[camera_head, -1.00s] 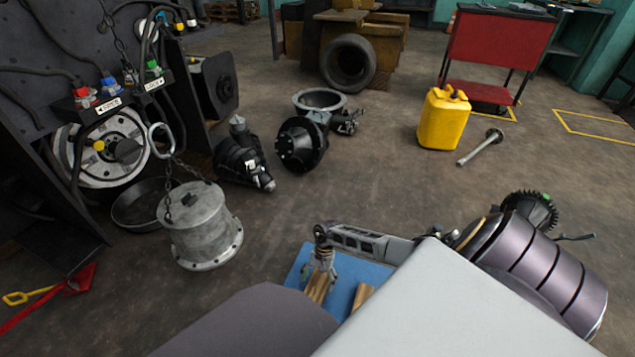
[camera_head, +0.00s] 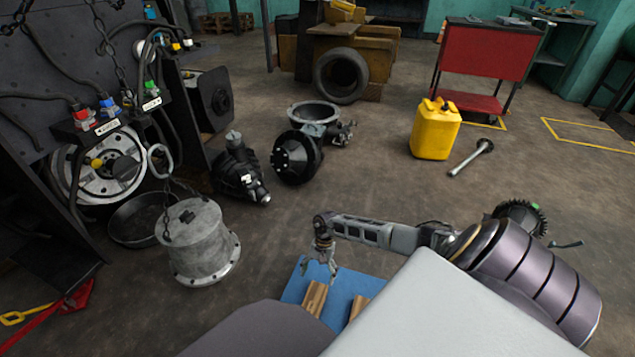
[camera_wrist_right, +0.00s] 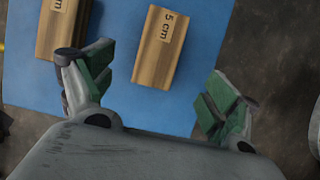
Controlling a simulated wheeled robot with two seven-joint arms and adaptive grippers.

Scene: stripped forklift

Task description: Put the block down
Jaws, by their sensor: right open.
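Two wooden blocks, a left one (camera_head: 314,298) and a right one (camera_head: 358,306), lie side by side and apart on a blue mat (camera_head: 292,290) on the floor in the head view. In the right wrist view one block (camera_wrist_right: 152,62), labelled 5 cm, lies ahead of the gap between the fingers. The other block (camera_wrist_right: 60,30) is at the upper left, partly cut off. My right gripper (camera_head: 320,272) is open and empty, just above the left block; its spread fingers also show in the right wrist view (camera_wrist_right: 150,100). My left gripper is not in view.
A grey flanged drum (camera_head: 195,245) on a chain stands left of the mat. Black machine parts (camera_head: 296,157), a yellow canister (camera_head: 435,130) and a metal shaft (camera_head: 470,158) stand or lie farther back. Open floor separates them from the mat.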

